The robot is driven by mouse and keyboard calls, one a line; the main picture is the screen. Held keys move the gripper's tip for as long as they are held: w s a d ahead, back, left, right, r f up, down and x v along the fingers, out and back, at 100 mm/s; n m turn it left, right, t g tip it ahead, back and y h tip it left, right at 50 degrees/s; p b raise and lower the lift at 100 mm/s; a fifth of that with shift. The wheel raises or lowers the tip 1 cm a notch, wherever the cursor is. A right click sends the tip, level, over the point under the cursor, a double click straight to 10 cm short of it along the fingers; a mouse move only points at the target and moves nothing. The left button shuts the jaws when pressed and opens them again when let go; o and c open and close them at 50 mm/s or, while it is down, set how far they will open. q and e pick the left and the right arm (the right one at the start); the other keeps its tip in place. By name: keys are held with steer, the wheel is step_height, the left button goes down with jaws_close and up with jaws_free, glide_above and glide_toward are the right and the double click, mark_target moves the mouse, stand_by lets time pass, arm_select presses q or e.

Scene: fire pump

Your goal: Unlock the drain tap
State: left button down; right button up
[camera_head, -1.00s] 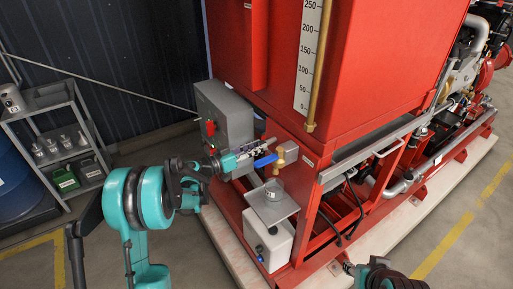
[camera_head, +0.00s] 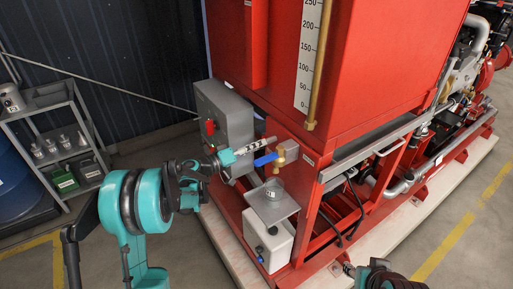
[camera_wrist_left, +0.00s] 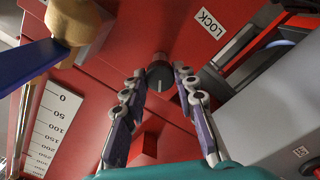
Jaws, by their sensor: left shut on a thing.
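The drain tap is a brass valve (camera_head: 281,153) with a blue lever handle (camera_head: 265,159) on the front of the red unit. In the left wrist view the blue lever (camera_wrist_left: 35,67) and brass body (camera_wrist_left: 75,20) show at the upper left, beside my fingers. A small dark knob (camera_wrist_left: 159,75) sits on the red face near a white LOCK label (camera_wrist_left: 209,23). My left gripper (camera_wrist_left: 160,76) has a fingertip on either side of this knob and is shut on it. In the head view my left gripper (camera_head: 246,150) reaches in beside the lever. Part of my right arm shows at the bottom right.
A grey cabinet (camera_head: 232,112) with a red switch (camera_head: 210,127) stands just left of the tap. A grey shelf (camera_head: 62,128) stands at the far left.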

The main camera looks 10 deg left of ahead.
arm_select(q)
steer(key=n+b, duration=0.1)
steer(key=n, duration=1.1)
steer(key=shift+n, duration=0.4)
stand_by(0.3)
steer(key=c, duration=1.2)
jaws_free()
steer(key=shift+a, duration=0.1)
steer(key=v, duration=1.1)
steer(key=shift+s+a, duration=0.2)
steer(key=shift+s, duration=0.15)
